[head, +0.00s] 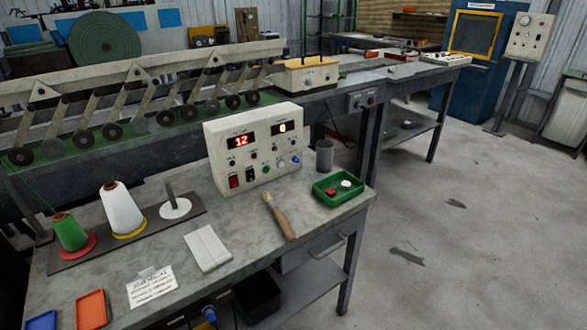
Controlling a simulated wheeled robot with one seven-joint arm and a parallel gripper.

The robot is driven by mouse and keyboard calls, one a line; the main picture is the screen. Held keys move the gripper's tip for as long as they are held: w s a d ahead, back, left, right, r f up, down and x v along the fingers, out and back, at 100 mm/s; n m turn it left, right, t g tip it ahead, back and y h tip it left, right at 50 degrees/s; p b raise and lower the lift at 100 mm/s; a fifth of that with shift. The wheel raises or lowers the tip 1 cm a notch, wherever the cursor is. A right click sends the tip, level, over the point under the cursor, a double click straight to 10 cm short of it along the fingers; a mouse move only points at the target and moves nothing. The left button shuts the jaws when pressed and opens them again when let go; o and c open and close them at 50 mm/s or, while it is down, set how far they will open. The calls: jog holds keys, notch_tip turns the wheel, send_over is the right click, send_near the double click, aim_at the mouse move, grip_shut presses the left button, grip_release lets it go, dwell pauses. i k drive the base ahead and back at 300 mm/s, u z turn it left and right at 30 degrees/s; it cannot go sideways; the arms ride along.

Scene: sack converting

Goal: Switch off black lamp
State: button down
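I cannot make out a black lamp in the head view. A cream control box (252,148) stands at the back of the grey workbench (240,225). It has a lit red display (238,142) reading 12 and a second lit display (283,128) with a yellow digit. A red rocker switch (234,180) and a dark switch (249,174) sit low on its front, with small knobs and a blue button (295,160) to their right. My gripper is not in view.
On the bench are thread cones (122,210), a wooden-handled brush (279,216), a green tray (338,187) with small red and white pieces, a grey cup (324,156), a folded cloth (207,248) and a paper label (152,287). Open floor (470,240) lies to the right.

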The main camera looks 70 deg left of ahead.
aim_at(251, 174)
jog(key=u, duration=0.1)
jog(key=i, duration=0.85)
jog(key=u, duration=3.45)
jog(key=i, duration=1)
jog(key=z, duration=0.05)
